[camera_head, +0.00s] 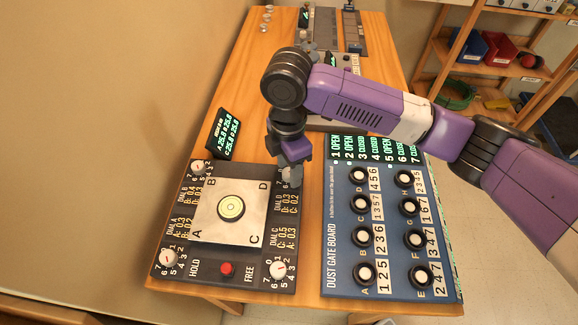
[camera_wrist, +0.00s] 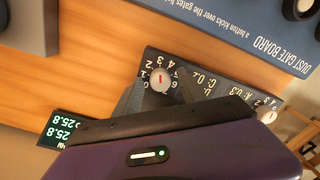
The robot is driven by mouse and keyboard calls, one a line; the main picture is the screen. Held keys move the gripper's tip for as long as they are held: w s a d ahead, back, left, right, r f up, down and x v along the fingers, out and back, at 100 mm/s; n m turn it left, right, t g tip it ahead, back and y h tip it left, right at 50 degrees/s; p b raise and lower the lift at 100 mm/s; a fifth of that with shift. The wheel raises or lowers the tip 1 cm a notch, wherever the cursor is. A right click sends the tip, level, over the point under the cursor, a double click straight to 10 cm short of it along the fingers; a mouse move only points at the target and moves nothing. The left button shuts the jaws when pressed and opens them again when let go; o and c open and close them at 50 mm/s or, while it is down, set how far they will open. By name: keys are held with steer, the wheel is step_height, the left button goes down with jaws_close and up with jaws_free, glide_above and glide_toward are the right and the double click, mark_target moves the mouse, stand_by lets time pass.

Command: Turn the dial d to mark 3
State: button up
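Dial d shows in the wrist view (camera_wrist: 160,82) as a pale round knob with a short red line, on a dark panel with white figures around it. The red line runs nearly upright in that view, toward the figures near 3; the exact reading is not clear. My gripper (camera_wrist: 160,93) has one dark finger on each side of the knob, apart, with a small gap showing. In the head view my gripper (camera_head: 291,176) hangs over the top right corner of the dial board (camera_head: 185,225) and mostly hides dial d.
The board also carries dial a (camera_head: 169,258), dial b (camera_head: 197,166), dial c (camera_head: 279,269), a red button (camera_head: 227,268) and a round level (camera_head: 231,207). A small readout (camera_head: 223,132) stands behind. The blue dust gate board (camera_head: 340,270) with several knobs lies to the right.

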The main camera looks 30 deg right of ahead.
stand_by(0.3)
step_height(320, 180, up, 8)
steer(key=shift+w+f, duration=0.1)
steer(key=shift+f, duration=0.05)
stand_by(0.3)
stand_by(0.5)
